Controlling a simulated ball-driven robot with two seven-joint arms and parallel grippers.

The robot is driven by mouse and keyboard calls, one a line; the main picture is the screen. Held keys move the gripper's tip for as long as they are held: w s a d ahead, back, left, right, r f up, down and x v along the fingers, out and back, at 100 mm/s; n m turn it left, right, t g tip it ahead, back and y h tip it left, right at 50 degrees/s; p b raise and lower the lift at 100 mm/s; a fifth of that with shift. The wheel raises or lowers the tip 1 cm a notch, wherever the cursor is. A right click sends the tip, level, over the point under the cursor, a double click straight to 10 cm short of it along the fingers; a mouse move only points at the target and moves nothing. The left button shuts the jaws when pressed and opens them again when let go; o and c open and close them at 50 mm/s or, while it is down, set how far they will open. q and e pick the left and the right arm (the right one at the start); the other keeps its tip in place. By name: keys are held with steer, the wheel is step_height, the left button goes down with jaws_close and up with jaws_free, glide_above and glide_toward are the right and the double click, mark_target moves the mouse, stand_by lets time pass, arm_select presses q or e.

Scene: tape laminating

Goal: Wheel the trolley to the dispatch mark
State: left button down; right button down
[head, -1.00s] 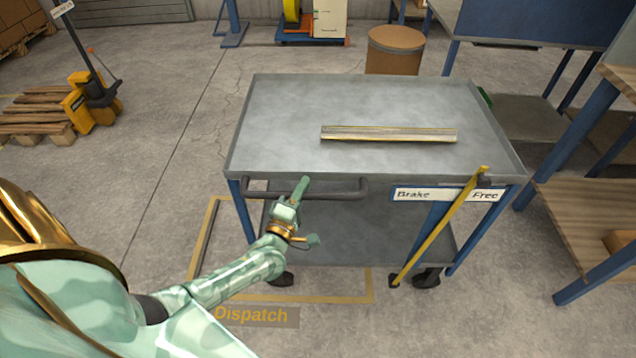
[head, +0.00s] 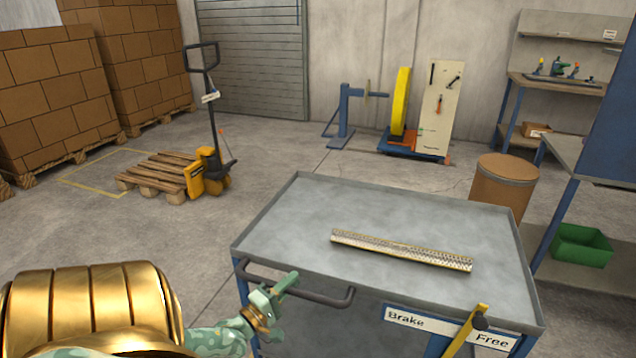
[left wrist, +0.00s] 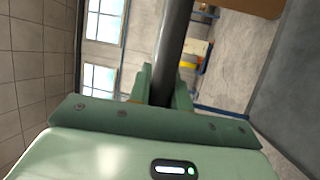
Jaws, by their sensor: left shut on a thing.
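The grey trolley (head: 285,215) stands in front of me in the head view, its lower part cut off by the picture's bottom edge. Its dark handle bar (head: 326,301) runs along the near left side. My left gripper (head: 283,287) is shut on this handle. In the left wrist view the dark bar (left wrist: 172,52) passes between the fingers (left wrist: 162,88). A yellow brake lever (head: 465,332) stands on the trolley's near right side, its top by the word Free on the Brake/Free label (head: 447,326).
A long ribbed metallic strip (head: 400,250) lies on the trolley top. A brown drum (head: 502,187) stands just beyond its far right corner. A pallet truck (head: 212,170) with a wooden pallet (head: 160,175) is back left. Benches line the right.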

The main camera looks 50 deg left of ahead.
mark_target(262, 279)
arm_select(q)
steer(key=s+a+b, duration=0.1)
steer(key=s+a, duration=0.2)
steer(key=a, duration=0.2)
steer(key=shift+s+a, duration=0.2)
steer(key=shift+s, duration=0.2)
steer(key=shift+a, duration=0.1)
steer(key=c, duration=1.3)
jaws_free()
steer(key=shift+c, duration=0.2)
steer(key=shift+o, duration=0.2)
steer(key=shift+s+a+f, duration=0.1)
steer(key=shift+s+a, duration=0.05)
steer(key=shift+s+d, duration=0.2)
steer(key=shift+s, duration=0.15)
steer(key=v, duration=1.5)
steer(key=shift+s+p, duration=0.25)
steer(key=shift+p, duration=0.2)
steer(key=shift+f, duration=0.1)
